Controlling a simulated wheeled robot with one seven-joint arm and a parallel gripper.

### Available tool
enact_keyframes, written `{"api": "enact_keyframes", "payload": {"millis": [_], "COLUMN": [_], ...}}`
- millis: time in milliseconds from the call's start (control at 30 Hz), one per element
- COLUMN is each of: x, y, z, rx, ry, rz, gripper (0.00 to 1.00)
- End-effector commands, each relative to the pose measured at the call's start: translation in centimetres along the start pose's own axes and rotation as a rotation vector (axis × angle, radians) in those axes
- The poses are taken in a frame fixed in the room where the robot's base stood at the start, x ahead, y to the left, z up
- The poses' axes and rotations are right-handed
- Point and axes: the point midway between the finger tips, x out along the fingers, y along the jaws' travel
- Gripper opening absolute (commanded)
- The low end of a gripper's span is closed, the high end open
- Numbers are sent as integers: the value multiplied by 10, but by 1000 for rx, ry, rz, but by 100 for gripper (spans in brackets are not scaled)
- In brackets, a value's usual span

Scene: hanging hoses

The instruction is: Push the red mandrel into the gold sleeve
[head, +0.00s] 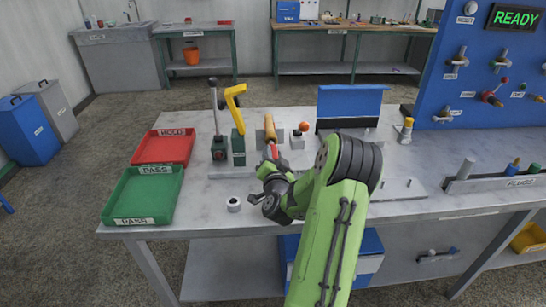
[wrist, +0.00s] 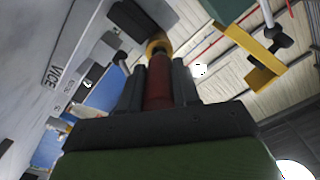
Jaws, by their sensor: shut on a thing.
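The gold sleeve (head: 270,128) is held in a fixture on the workbench, beyond my gripper. It also shows in the wrist view (wrist: 158,45) as a gold ring in front of a dark block. My gripper (head: 272,163) is shut on the red mandrel (wrist: 158,88), with one dark finger on each side of it. The mandrel's red (head: 274,152) shows just past the fingers in the head view. The mandrel's far end lines up with the sleeve and meets its near end in the wrist view. I cannot tell how deep it sits inside.
A yellow-handled clamp (head: 236,100) and a grey lever (head: 214,110) stand just left of the sleeve. An orange-knobbed post (head: 300,132) stands right of it. Red (head: 162,146) and green (head: 143,195) trays lie at the left. A small white ring (head: 234,205) lies in front.

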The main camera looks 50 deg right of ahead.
Motion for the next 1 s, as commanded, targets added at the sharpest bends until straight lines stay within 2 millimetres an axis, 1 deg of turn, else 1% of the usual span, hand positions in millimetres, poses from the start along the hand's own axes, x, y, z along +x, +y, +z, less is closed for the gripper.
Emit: {"api": "enact_keyframes", "payload": {"millis": [267, 700, 1000], "x": [1, 9, 9], "y": [0, 0, 0], "z": [0, -1, 0], "rx": [1, 1, 0], "ry": [1, 1, 1], "rz": [1, 0, 0], "gripper": [0, 0, 0]}}
